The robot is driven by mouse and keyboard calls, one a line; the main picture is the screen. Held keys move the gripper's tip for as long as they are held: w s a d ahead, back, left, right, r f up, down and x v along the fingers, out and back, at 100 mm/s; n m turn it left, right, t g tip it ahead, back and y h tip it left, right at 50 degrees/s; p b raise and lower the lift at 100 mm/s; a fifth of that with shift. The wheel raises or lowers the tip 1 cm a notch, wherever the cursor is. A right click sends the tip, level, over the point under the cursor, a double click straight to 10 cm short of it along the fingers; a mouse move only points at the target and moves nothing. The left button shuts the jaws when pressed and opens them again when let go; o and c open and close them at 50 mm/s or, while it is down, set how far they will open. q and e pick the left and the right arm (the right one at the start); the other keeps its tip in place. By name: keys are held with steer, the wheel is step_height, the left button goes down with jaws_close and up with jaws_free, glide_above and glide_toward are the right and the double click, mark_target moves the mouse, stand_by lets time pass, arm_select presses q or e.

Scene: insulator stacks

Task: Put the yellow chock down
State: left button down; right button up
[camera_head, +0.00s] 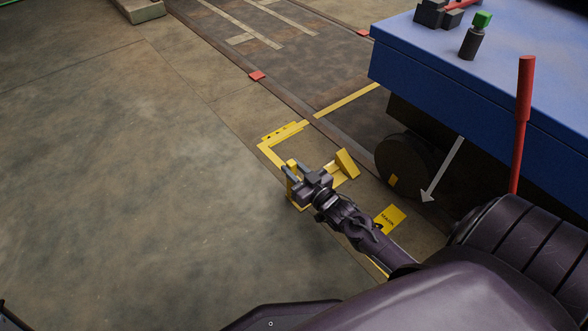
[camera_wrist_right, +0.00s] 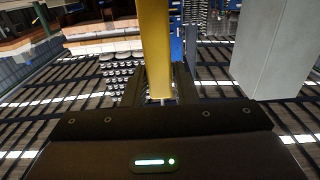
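The yellow chock (camera_head: 346,164) is low by the floor beside the blue vehicle's dark wheel, with an angled plate at its right end and an upright at its left. My right gripper (camera_head: 290,171) is around the upright, and its hand covers the chock's middle. In the right wrist view a yellow bar (camera_wrist_right: 155,45) stands between the two dark fingers, which look closed on it. I cannot tell whether the chock's underside touches the floor. My left gripper is not in view.
A blue vehicle deck (camera_head: 480,85) with a dark wheel (camera_head: 402,160) and an upright red bar (camera_head: 522,120) is at right. The left floor is clear.

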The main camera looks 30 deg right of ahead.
steer(key=o, duration=0.3)
steer(key=shift+r, duration=0.15)
